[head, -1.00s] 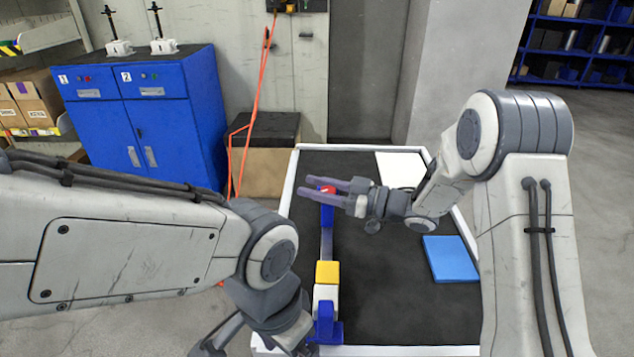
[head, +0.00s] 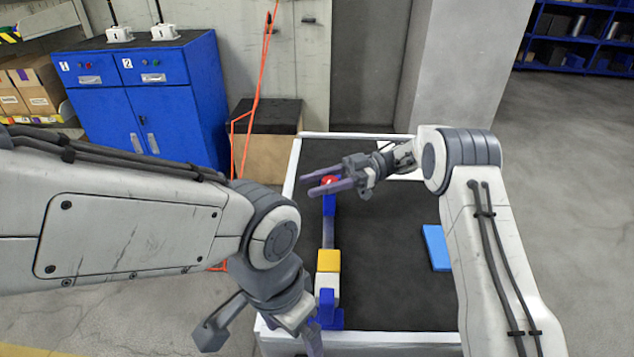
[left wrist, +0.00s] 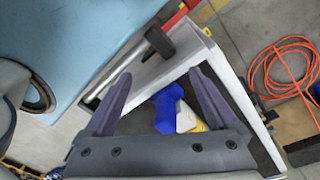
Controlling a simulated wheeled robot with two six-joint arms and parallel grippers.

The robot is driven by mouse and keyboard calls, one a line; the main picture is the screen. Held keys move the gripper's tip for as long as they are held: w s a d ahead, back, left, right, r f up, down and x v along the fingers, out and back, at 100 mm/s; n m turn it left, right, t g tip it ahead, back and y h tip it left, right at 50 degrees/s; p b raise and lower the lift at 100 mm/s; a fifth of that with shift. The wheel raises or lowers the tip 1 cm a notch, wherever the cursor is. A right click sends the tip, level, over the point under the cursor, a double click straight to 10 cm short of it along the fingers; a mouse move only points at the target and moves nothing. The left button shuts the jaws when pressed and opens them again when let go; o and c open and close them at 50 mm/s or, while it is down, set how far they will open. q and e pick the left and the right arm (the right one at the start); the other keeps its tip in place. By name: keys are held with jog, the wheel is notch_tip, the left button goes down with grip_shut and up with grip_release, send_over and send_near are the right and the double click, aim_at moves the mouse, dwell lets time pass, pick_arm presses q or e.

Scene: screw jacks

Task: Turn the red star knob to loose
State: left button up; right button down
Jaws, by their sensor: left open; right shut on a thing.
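The red star knob (head: 331,181) sits at the far end of a clamp-like jack. The jack has a blue far end (head: 329,206), a steel bar (head: 328,233), a yellow block (head: 328,260) and a blue near end (head: 327,310). My right gripper (head: 324,182) is shut on the red knob, one finger on each side, hiding part of it. My left gripper (left wrist: 162,95) is open and empty. In the left wrist view, the blue near end (left wrist: 168,108) and yellow block (left wrist: 197,125) show beyond its fingers. In the head view its fingers are partly cut off at the bottom.
The jack lies along the left side of a dark table top (head: 390,270) with a white rim. A light blue flat piece (head: 435,247) lies at the right, partly behind my right arm. A blue cabinet (head: 150,110) and an orange cable (head: 255,100) are beyond the table.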

jog(key=shift+r+n+g+h, duration=0.1)
jog(key=shift+n+g+h, duration=0.2)
jog(key=shift+n+g, duration=0.15)
jog(key=shift+c, duration=1.9)
grip_release()
jog(key=s+d+r+p, duration=0.5)
jog(key=d+r+p, duration=0.5)
jog(key=r+p, duration=0.1)
jog(key=shift+s+p, duration=0.4)
jog(key=shift+p, duration=0.25)
